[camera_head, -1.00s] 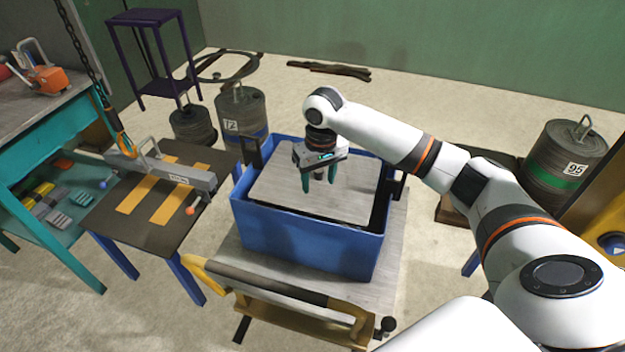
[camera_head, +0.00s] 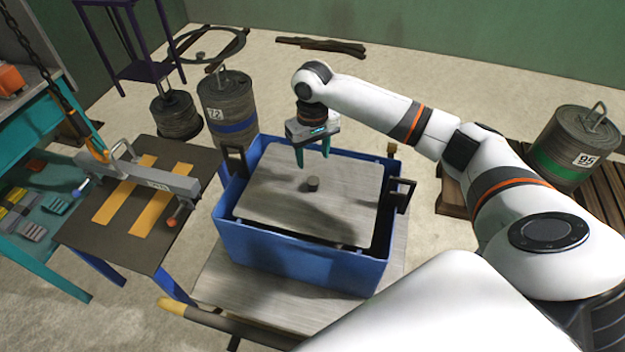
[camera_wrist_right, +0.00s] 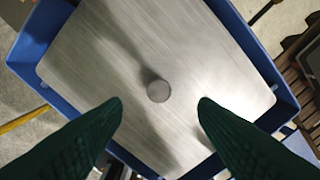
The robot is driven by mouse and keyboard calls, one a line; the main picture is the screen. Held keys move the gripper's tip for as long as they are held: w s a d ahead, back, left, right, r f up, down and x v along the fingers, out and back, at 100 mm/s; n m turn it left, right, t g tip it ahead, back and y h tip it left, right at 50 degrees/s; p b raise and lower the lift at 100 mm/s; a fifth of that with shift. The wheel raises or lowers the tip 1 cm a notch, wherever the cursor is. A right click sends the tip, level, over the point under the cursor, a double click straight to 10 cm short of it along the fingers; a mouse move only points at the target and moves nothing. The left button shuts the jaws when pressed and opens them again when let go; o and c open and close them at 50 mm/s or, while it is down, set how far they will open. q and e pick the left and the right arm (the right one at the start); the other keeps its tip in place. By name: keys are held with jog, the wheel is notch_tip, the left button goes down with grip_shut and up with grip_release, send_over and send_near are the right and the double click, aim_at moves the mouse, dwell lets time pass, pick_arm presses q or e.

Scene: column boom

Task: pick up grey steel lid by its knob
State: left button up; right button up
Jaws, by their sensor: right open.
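The grey steel lid (camera_head: 275,205) lies in the top of a blue crate (camera_head: 290,262), with a small round dark knob (camera_head: 312,184) at its middle. My right gripper (camera_head: 313,163) is open and empty above the lid, a little behind the knob in the head view. In the right wrist view the knob (camera_wrist_right: 158,91) shows just beyond and between the two green fingertips (camera_wrist_right: 160,104), with the lid (camera_wrist_right: 110,60) below. The fingers do not touch the knob. My left gripper is not in view.
The crate stands on a cart (camera_head: 225,290) with a handle bar (camera_head: 215,318) in front. Black handles (camera_head: 404,195) rise at the crate's sides. A bench (camera_head: 90,235) with a grey beam (camera_head: 150,178) is at left. Weighted drums (camera_head: 228,110) and (camera_head: 570,148) stand behind and right.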

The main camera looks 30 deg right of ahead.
aim_at(313, 179)
jog(key=f, duration=0.4)
jog(key=shift+s+a, duration=0.15)
jog(key=shift+s, duration=0.15)
jog(key=shift+w+f, duration=0.1)
jog(key=shift+f, duration=0.5)
notch_tip(313, 179, down, 5)
jog(key=shift+r+b, duration=0.2)
jog(key=shift+b, duration=0.1)
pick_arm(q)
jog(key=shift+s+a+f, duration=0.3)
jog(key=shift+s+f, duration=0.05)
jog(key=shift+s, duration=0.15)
pick_arm(e)
jog(key=c, duration=1.1)
jog(key=shift+w+r, duration=0.1)
grip_shut()
jog(key=shift+r, duration=0.1)
